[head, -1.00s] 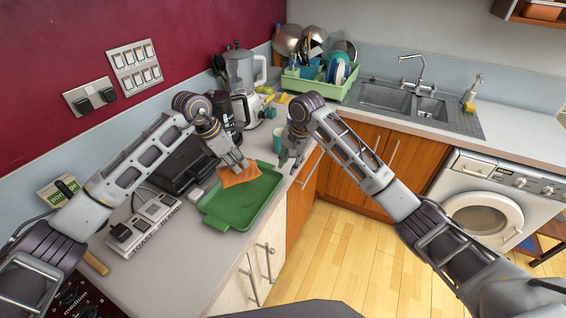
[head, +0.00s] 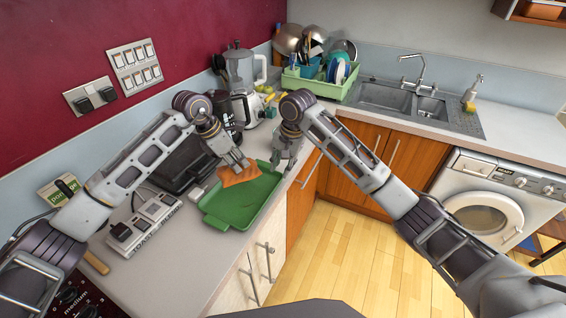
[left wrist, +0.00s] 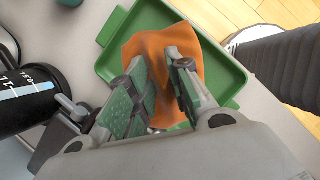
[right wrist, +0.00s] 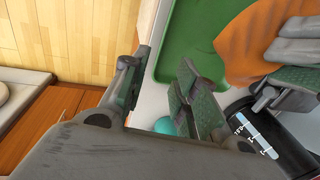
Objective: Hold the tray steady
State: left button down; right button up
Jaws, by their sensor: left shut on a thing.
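The green tray (head: 236,213) lies flat on the worktop; it also shows in the left wrist view (left wrist: 222,82) and the right wrist view (right wrist: 187,37). An orange cloth (head: 240,177) lies in its far left part. My left gripper (head: 240,165) points down over the tray and is shut on the cloth (left wrist: 203,60). My right gripper (head: 281,165) is at the tray's far right corner, with its fingers apart. In the right wrist view, the tray's corner shows between and beyond these fingers (right wrist: 158,85). I cannot tell whether they touch it.
A teal cup (right wrist: 165,125) stands close by my right gripper. A green dish rack (head: 322,88) is further back. The worktop's front edge runs close to the tray.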

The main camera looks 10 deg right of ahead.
jog(key=shift+w+a+f, duration=0.2)
jog(key=shift+a+f, duration=0.1)
jog(key=shift+f, duration=1.45)
jog(key=shift+w+a+f, duration=0.2)
jog(key=shift+a+f, duration=0.05)
jog(key=shift+f, duration=1.5)
jog(key=shift+w+a+f, duration=0.2)
jog(key=shift+a+f, duration=0.1)
jog(key=shift+f, duration=1.45)
grip_shut()
